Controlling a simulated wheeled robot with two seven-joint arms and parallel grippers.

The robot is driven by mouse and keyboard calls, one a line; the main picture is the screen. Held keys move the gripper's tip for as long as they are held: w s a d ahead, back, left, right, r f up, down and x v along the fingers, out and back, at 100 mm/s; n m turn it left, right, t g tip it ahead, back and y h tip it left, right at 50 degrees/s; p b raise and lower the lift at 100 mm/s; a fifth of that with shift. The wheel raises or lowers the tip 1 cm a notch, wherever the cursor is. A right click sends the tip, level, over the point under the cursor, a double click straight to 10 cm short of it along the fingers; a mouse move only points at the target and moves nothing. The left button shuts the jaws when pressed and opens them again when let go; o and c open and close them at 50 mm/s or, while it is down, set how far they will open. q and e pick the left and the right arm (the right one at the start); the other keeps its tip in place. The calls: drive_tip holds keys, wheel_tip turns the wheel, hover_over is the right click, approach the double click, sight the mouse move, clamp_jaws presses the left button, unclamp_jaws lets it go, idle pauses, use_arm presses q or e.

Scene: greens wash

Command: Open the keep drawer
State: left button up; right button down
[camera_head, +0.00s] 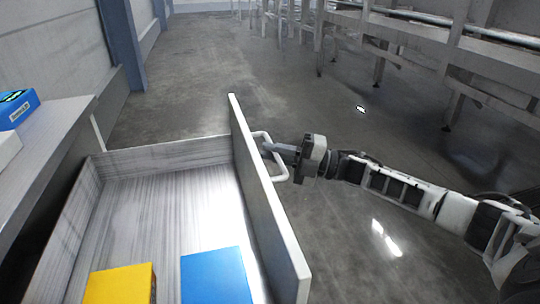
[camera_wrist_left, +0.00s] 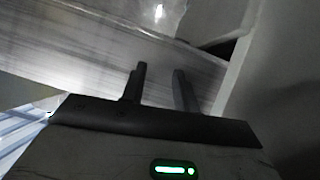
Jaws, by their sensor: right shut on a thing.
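The drawer (camera_head: 180,190) stands pulled out to the right from under a counter, with its grey wood-grained floor in sight. Its white front panel (camera_head: 262,200) carries a white bar handle (camera_head: 278,168) on the outer side. My right gripper (camera_head: 268,147) is shut on the handle, and its arm reaches in from the right. A yellow box (camera_head: 120,284) and a blue box (camera_head: 216,276) lie inside the drawer near its close end. My left gripper (camera_wrist_left: 160,88) shows only in the left wrist view, with its two fingers apart and nothing between them.
The counter (camera_head: 45,150) at the left holds a blue box with a small screen (camera_head: 17,108) and a white object (camera_head: 8,148). A blue post (camera_head: 122,45) stands behind. Metal benches (camera_head: 440,45) stand at the back right. The floor right of the drawer is clear except for my arm.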

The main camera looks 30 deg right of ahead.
drive_tip(key=c, duration=1.5)
unclamp_jaws()
use_arm(q)
drive_tip(key=shift+a, duration=0.1)
drive_tip(key=shift+w+d+f, duration=0.15)
drive_tip(key=shift+d+f, duration=0.05)
drive_tip(key=shift+f, duration=0.35)
use_arm(e)
drive_tip(key=v, duration=1.6)
use_arm(q)
drive_tip(key=shift+r, duration=0.2)
use_arm(e)
drive_tip(key=shift+r, duration=0.1)
